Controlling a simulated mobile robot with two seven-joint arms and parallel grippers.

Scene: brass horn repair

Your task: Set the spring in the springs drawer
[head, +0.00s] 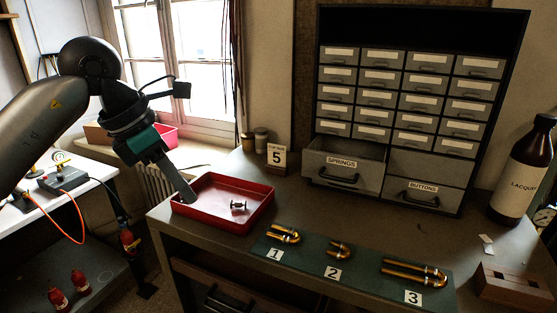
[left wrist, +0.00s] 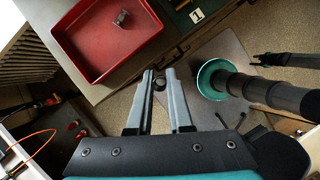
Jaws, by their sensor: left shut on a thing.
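My left gripper (head: 190,196) reaches down over the left side of the red tray in the head view. In the left wrist view its two grey fingers (left wrist: 161,76) are close together around a small dark piece (left wrist: 160,84), which looks like the spring but is too small to tell for sure. The springs drawer (head: 343,175), labelled SPRINGS, is pulled open in the cabinet, to the right of the gripper. Its inside is dark and mostly hidden.
The red tray (head: 258,215) holds a small metal part (head: 238,206). A green mat (head: 312,262) with several brass tubes lies at the bench front. The cabinet (head: 424,20) has several closed drawers. A lacquer bottle (head: 524,175) stands at right. Bench between tray and cabinet is mostly clear.

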